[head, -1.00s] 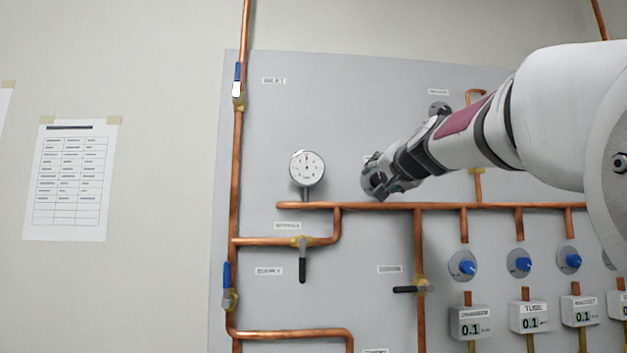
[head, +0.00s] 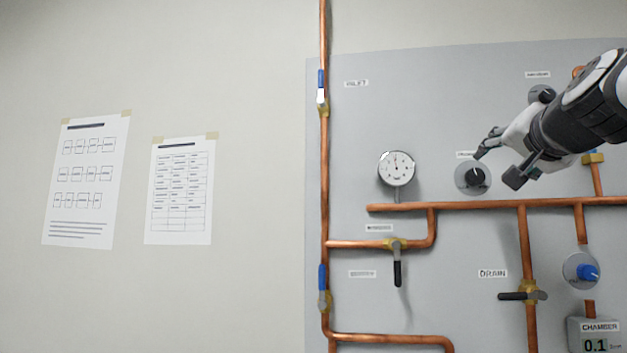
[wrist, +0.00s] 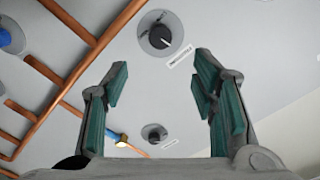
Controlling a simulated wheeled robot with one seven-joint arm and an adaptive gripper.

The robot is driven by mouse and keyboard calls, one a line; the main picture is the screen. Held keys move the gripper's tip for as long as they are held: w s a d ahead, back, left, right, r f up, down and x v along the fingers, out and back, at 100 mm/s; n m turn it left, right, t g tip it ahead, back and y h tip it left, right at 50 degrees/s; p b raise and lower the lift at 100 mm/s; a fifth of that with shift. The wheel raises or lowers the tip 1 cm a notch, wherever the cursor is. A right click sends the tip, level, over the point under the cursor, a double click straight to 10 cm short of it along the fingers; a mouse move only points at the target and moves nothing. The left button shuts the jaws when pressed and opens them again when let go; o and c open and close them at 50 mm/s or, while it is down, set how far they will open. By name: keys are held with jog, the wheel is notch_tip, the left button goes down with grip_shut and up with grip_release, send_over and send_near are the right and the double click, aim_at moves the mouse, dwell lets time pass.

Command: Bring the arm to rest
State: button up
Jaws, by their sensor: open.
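My gripper (head: 500,164) is at the right of the head view, in front of the grey panel (head: 450,100). Its two fingers are spread and nothing is between them. In the wrist view my gripper (wrist: 160,95) also shows open, with green pads on both fingers. A black round knob (head: 474,177) on a grey disc is just left of the fingertips in the head view. The wrist view shows two black knobs, one farther ahead (wrist: 160,34) and one lower between the fingers (wrist: 154,134). I cannot tell whether a fingertip touches the panel.
Copper pipes (head: 480,205) run across the panel. A dial gauge (head: 397,168), a black-handled valve (head: 397,262), a drain valve (head: 520,296), blue-handled valves (head: 322,90), a blue knob (head: 586,272) and a chamber readout (head: 596,338) are mounted there. Papers (head: 86,180) hang on the bare wall at left.

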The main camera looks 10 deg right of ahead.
jog(key=s+a+f+n+g+y, duration=0.3)
jog(key=a+f, duration=0.4)
jog(key=f, duration=0.3)
jog(key=s+a+f+n+g+y, duration=0.25)
jog(key=a+f, duration=0.45)
jog(key=f, duration=0.4)
jog(key=s+a+f+n+g, duration=0.2)
jog(key=s+f+n+g, duration=0.1)
jog(key=s+f, duration=0.4)
jog(key=s+a+f+n+g, duration=0.2)
jog(key=s+f, duration=0.6)
jog(key=f, duration=0.6)
jog(key=shift+s+a+n+g, duration=0.25)
jog(key=shift+a+n+g, duration=0.1)
jog(key=shift+n+g, duration=0.3)
jog(key=shift+f+h, duration=0.1)
jog(key=shift+h, duration=0.15)
